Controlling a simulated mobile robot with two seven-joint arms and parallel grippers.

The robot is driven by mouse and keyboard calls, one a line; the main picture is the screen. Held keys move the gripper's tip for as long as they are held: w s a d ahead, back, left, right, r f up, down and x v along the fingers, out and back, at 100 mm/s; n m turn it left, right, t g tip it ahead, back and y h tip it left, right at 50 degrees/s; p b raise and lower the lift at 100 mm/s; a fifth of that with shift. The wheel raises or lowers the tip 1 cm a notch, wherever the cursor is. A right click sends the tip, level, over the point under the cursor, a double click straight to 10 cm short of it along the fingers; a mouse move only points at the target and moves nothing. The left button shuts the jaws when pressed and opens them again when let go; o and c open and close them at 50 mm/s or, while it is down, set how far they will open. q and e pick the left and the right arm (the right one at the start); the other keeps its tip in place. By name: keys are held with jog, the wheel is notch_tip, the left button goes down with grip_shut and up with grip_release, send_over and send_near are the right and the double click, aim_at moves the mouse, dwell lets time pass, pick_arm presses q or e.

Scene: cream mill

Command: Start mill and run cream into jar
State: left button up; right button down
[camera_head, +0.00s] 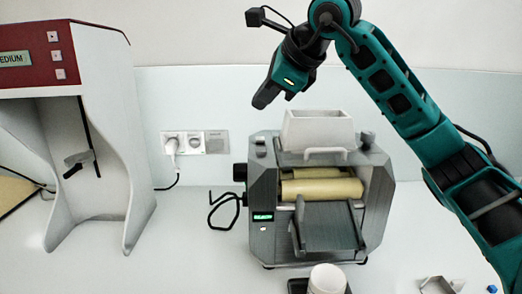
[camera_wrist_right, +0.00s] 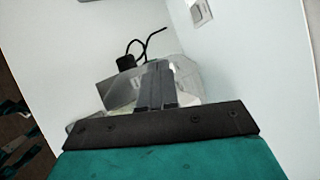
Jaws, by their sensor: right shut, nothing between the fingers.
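The grey mill (camera_head: 262,215) stands on the counter in the middle of the head view, with cream-coloured rollers (camera_head: 320,188), a white hopper (camera_head: 318,130) on top and a sloping grey apron (camera_head: 331,226) in front. A small green display (camera_head: 263,217) is lit on its left front. A white jar (camera_head: 327,279) stands below the apron, cut by the lower picture edge. My right gripper (camera_head: 262,101) is shut and empty, above and left of the mill, apart from it. Its closed fingers (camera_wrist_right: 156,85) show in the right wrist view, with the mill (camera_wrist_right: 120,88) behind. My left gripper is out of view.
A red and grey machine (camera_head: 90,110) stands at the left. Wall sockets (camera_head: 195,142) with a white plug are behind, and a black cable (camera_head: 222,208) loops beside the mill. A small metal piece (camera_head: 441,285) and a blue object (camera_head: 492,289) lie at lower right.

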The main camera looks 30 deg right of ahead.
jog(key=b, duration=0.4)
send_over(264, 150)
notch_tip(264, 150, down, 5)
jog(key=shift+s+a+r, duration=0.1)
jog(key=shift+r, duration=0.05)
jog(key=shift+f+b, duration=0.4)
jog(key=shift+f, duration=0.5)
jog(key=shift+f, duration=0.15)
dwell(0.7)
jog(key=shift+f, duration=0.3)
jog(key=shift+f+b, duration=0.45)
jog(key=shift+b, duration=0.05)
dwell(0.4)
jog(key=shift+r, duration=0.1)
jog(key=shift+r+p, duration=0.75)
jog(key=shift+p, duration=0.05)
